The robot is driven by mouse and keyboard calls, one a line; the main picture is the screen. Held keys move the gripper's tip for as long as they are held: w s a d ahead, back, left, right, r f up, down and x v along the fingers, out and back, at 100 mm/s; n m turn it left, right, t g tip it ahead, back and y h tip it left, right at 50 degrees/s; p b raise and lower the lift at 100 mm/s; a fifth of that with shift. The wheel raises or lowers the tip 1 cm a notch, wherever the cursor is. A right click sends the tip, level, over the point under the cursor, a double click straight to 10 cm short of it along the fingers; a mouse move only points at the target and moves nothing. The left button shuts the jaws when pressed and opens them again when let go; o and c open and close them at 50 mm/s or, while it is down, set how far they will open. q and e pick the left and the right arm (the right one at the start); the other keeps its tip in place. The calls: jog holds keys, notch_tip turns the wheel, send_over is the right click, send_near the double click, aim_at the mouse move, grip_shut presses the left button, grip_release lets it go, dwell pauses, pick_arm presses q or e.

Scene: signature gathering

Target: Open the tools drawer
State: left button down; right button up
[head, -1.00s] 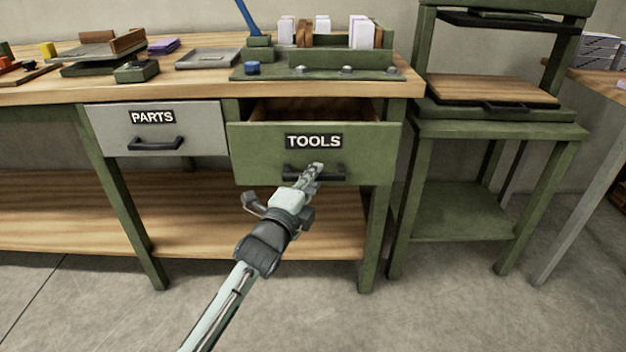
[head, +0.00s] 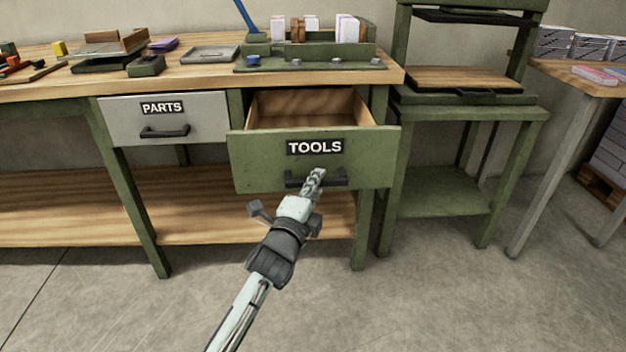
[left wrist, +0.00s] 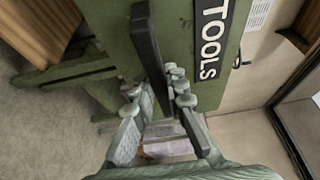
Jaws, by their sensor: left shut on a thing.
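The green tools drawer (head: 260,160) stands pulled out from the workbench, and its bare wooden inside shows behind the front. A "TOOLS" label (head: 315,147) is on the front, above a dark bar handle (head: 335,178). My left gripper (head: 316,180) is at the handle, shut on it. In the left wrist view the handle (left wrist: 148,45) runs down between the two fingers (left wrist: 157,100), beside the label (left wrist: 211,40). My right gripper is in no view.
The grey parts drawer (head: 205,122) is shut, left of the tools drawer. The wooden benchtop (head: 210,80) carries trays and blocks. A green press stand (head: 450,110) stands to the right. The floor (head: 430,300) in front is clear.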

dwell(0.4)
pick_arm(q)
jog(key=c, duration=1.5)
grip_release()
jog(key=shift+c, duration=0.2)
jog(key=shift+s, duration=0.15)
jog(key=v, duration=1.2)
